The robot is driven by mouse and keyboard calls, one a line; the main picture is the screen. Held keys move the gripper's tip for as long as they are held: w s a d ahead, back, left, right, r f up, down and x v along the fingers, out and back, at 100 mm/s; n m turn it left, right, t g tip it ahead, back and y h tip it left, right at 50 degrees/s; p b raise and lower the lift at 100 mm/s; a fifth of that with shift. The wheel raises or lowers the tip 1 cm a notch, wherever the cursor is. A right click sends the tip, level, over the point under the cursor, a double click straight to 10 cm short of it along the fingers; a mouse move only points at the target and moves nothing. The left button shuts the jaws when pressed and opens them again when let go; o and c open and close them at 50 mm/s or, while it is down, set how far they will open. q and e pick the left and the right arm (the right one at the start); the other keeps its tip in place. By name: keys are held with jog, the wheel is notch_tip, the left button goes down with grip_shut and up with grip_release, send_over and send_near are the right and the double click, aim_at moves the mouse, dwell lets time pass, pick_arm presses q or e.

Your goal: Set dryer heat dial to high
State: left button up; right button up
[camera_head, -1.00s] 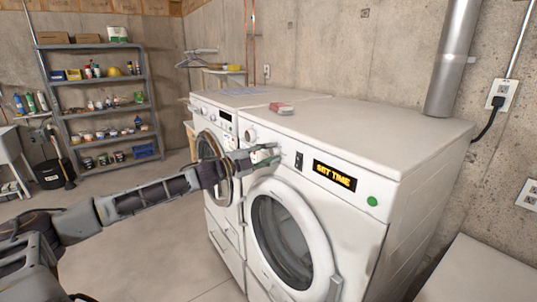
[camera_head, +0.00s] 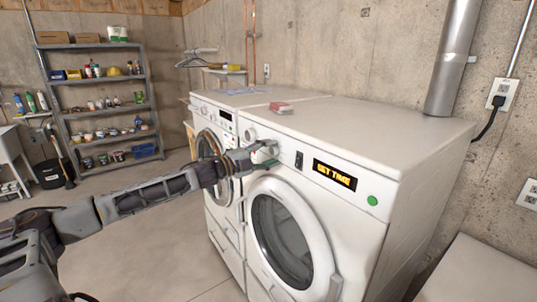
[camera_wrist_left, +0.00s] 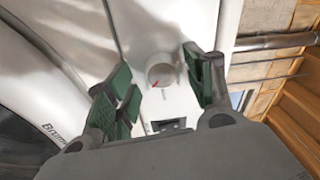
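The dryer (camera_head: 330,208) is the nearer white machine, with a round door and a lit display (camera_head: 335,175) that seems to read "SET TIME". My right gripper is not in view.
A dark switch (camera_head: 299,160) and a green button (camera_head: 372,201) are on the dryer's front. A round white knob (camera_head: 250,133) is left of my gripper. A second white machine (camera_head: 213,122) adjoins. A small red-and-white box (camera_head: 281,107) lies on top.

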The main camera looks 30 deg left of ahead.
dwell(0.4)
pick_arm(q)
jog(key=shift+v, duration=2.55)
jog(key=v, duration=0.7)
dwell(1.0)
jog(key=shift+a, duration=0.1)
dwell(0.6)
